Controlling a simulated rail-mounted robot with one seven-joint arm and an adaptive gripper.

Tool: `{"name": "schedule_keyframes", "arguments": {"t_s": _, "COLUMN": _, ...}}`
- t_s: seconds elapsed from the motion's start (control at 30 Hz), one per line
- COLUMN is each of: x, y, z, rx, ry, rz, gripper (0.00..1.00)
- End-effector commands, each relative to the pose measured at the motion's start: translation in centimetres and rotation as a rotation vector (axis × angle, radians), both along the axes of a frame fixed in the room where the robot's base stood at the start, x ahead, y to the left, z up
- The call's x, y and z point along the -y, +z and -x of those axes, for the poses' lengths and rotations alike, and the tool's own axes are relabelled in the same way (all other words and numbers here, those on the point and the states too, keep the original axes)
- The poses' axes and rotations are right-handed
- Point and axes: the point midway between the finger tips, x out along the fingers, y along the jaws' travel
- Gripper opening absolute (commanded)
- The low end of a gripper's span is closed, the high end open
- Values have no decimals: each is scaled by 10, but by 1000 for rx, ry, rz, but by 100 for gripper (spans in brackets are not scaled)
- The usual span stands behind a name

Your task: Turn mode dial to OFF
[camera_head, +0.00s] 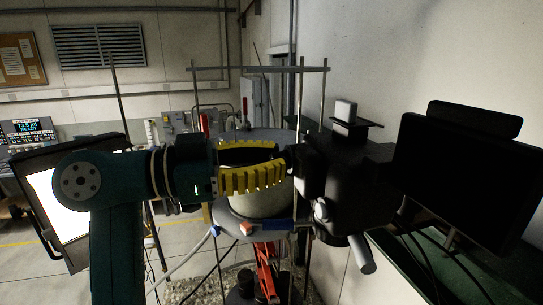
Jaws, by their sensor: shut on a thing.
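My gripper (285,163) has yellow ridged fingers and reaches to the right from the dark teal arm. Its fingertips meet the left side of a black device (340,180) right of the tank. The fingers are shut on a small dark part there, which looks like the mode dial. The fingertips and shadow hide most of the dial, so its pointer and any OFF mark cannot be read.
A pale round tank (262,203) stands behind and below the fingers, among upright rods. A black monitor (460,178) stands at the right. A bright screen (62,215) is at the left, partly behind my arm. Cables hang below.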

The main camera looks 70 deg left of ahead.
Motion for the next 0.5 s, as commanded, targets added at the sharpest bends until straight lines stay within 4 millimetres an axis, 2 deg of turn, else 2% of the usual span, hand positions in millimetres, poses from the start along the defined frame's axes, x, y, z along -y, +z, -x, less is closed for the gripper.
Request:
{"name": "schedule_keyframes", "arguments": {"t_s": 0.07, "x": 0, "y": 0, "z": 0, "rx": 1, "ry": 1, "rz": -2, "gripper": 0}}
{"name": "schedule_keyframes", "arguments": {"t_s": 0.1, "x": 0, "y": 0, "z": 0, "rx": 1, "ry": 1, "rz": -2, "gripper": 25}}
{"name": "schedule_keyframes", "arguments": {"t_s": 0.23, "x": 0, "y": 0, "z": 0, "rx": 1, "ry": 1, "rz": -3, "gripper": 50}}
{"name": "schedule_keyframes", "arguments": {"t_s": 0.5, "x": 0, "y": 0, "z": 0, "rx": 1, "ry": 1, "rz": -3, "gripper": 50}}
